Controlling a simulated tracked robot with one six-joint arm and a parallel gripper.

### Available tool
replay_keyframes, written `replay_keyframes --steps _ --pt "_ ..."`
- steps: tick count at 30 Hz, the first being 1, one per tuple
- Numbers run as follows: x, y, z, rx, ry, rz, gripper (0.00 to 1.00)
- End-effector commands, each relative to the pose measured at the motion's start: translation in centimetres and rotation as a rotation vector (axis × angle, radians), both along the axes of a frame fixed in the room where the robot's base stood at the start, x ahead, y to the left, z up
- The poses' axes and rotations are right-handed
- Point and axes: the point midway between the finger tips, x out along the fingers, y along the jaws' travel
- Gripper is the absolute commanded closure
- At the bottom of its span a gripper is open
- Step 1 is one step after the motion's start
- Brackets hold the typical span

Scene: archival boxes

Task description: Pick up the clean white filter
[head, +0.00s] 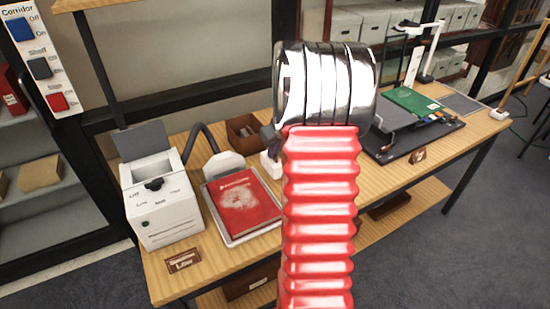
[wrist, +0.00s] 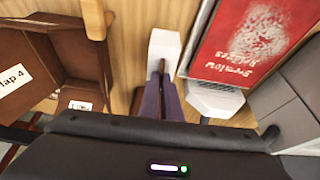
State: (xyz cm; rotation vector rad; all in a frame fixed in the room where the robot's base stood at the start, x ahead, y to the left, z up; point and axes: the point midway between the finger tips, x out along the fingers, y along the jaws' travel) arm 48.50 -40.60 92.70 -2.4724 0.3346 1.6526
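A white block (wrist: 164,45), which looks like the clean white filter, is in the upper middle of the wrist view. In the head view a white block (head: 271,165) shows beside the red document tray, partly behind my arm. My gripper (wrist: 160,72) shows in the wrist view as two dark purple fingers, close together, with their tips at the block's near edge. I cannot tell whether they touch or grip it. In the head view my arm hides the gripper.
A red book (head: 241,202) lies in a pale tray left of my arm. A white machine (head: 160,206) with a dark hose stands further left. An open brown box (wrist: 50,68) is left of the fingers.

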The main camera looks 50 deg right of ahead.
Motion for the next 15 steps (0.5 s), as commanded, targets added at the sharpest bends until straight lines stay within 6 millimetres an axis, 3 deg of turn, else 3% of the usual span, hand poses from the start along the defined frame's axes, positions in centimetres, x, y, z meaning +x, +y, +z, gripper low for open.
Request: replay_keyframes --steps 9,15 --pt "0.1 0.0 5.5 -0.002 -0.003 0.001 1.0" --pt "0.0 0.0 6.8 0.0 0.0 0.0 1.0"
